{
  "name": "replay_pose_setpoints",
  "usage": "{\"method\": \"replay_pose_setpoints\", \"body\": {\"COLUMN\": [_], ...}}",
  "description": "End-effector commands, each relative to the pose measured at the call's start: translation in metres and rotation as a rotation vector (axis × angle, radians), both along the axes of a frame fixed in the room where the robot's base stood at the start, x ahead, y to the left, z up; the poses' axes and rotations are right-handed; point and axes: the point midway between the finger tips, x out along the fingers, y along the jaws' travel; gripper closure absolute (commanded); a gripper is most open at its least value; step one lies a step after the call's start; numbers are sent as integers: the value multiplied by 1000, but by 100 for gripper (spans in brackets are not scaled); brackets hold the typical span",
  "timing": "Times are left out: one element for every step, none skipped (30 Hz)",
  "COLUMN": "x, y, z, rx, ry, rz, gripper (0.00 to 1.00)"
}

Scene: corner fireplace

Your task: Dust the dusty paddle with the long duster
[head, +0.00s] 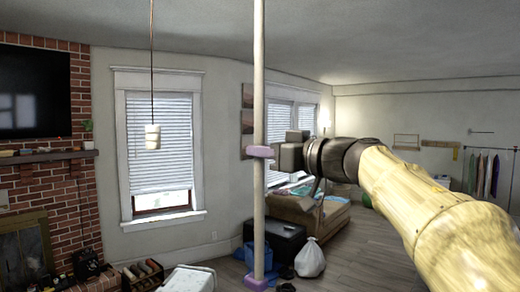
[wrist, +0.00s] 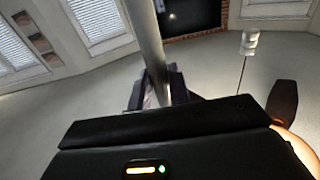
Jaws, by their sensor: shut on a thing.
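The long duster shows as a pale upright pole (head: 259,85) with purple bands, crossing the head view from top to bottom. Its dusting head is not visible. My gripper (head: 272,153) is shut on the pole near the upper purple band. In the wrist view the grey pole (wrist: 150,45) runs between the fingers of my gripper (wrist: 158,92). A dark brown, paddle-shaped thing (wrist: 285,101) shows at the right of the wrist view; I cannot tell whether it is the dusty paddle. No paddle shows clearly in the head view.
A white object (head: 152,136) hangs on a cord left of the pole. A brick fireplace with a mantel (head: 50,156) and television (head: 35,92) stands at left. A brown sofa (head: 310,212), black box (head: 275,240) and white bag (head: 310,260) are behind. Open floor (head: 375,255) lies right.

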Motion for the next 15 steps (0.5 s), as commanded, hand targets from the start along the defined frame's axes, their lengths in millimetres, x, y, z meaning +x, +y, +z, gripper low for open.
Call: {"method": "replay_pose_setpoints", "body": {"x": [3, 4, 6, 7, 8, 10, 10, 11, 11, 11, 11, 11, 11, 11, 11], "y": [-3, -5, -7, -8, -10, -11, -12, -13, -14, -14, -14, -14, -13, -13, -13], "z": [1, 1, 1, 1, 1, 0, 0, 0, 0, -1, -1, -1, -1, -1, -1], "rx": [1, 0, 1, 1, 1, 1, 1, 1, 1, 1, 1, 1, 1, 1, 1], "ry": [1, 1, 1, 1, 1, 1, 1, -1, -1, -1, -1, -1, -1, -1, -1], "rz": [-2, -2, -2, -2, -2, -1, -1, -1, -1, -1, -1, -1, -1, -1, -1], "gripper": [100, 100, 100, 100, 100, 100, 100, 100, 100, 100, 100, 100, 100, 100, 100]}}
